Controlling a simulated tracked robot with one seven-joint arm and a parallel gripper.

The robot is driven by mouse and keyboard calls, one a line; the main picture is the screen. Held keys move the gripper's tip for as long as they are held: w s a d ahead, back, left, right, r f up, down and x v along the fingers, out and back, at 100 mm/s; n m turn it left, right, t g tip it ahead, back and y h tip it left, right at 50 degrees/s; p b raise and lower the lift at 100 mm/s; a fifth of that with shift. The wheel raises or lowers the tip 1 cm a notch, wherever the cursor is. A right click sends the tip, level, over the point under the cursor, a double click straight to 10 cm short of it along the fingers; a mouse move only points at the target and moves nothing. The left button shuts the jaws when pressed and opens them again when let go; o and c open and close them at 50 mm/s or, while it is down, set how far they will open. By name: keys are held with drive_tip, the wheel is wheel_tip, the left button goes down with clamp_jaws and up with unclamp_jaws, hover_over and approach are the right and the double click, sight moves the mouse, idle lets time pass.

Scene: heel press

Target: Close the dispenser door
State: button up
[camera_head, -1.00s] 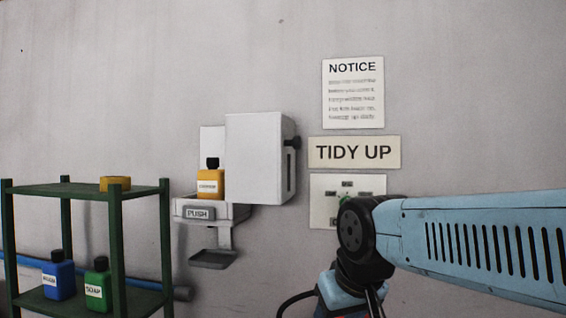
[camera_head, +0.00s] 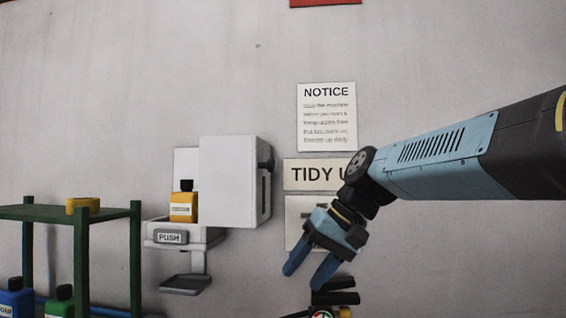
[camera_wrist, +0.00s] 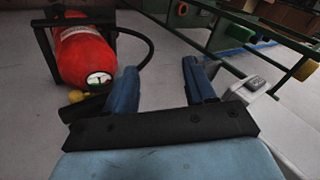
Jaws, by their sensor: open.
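The white dispenser is on the wall in the head view, with its door (camera_head: 228,182) swung open to the right side, showing as a box-like white panel with a dark knob (camera_head: 266,164). A yellow bottle (camera_head: 183,206) with a black cap stands inside, above the grey PUSH plate (camera_head: 171,237) and a drip tray (camera_head: 185,284). My gripper (camera_head: 306,278) is right of and below the door, apart from it, pointing down with its two blue fingers spread and empty. In the wrist view the fingers (camera_wrist: 162,88) also show apart. Part of the dispenser (camera_wrist: 265,95) shows at right there.
A green shelf (camera_head: 40,212) with a yellow roll (camera_head: 83,206) on top and blue (camera_head: 14,300) and green bottles below stands at left. A red fire extinguisher (camera_wrist: 82,55) is below my gripper. Wall signs (camera_head: 326,117) are behind my arm.

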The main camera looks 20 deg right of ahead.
drive_tip(key=w+d+r+y, duration=0.1)
drive_tip(key=w+r, duration=0.1)
drive_tip(key=r, duration=0.2)
drive_tip(key=w+d+r+y, duration=0.1)
drive_tip(key=d+r+y, duration=0.1)
drive_tip(key=r, duration=0.2)
drive_tip(key=w+d+r+y, duration=0.1)
drive_tip(key=w+d+r, duration=0.1)
drive_tip(key=r, duration=0.2)
drive_tip(key=shift+w+y, duration=0.3)
drive_tip(key=c, duration=0.5)
drive_tip(key=w+d+r+y, duration=0.1)
drive_tip(key=r, duration=0.3)
drive_tip(key=d+r+n+y, duration=0.1)
drive_tip(key=d+r, duration=0.1)
drive_tip(key=r, duration=0.1)
drive_tip(key=w+d+r+y, duration=0.1)
drive_tip(key=d+r, duration=0.1)
drive_tip(key=r, duration=0.2)
drive_tip(key=shift+w+r+n+t, duration=0.3)
drive_tip(key=shift+w+r+n, duration=0.05)
drive_tip(key=shift+n, duration=0.05)
clamp_jaws()
drive_tip(key=x, duration=0.9)
drive_tip(key=shift+a, duration=0.45)
drive_tip(key=shift+r, duration=0.1)
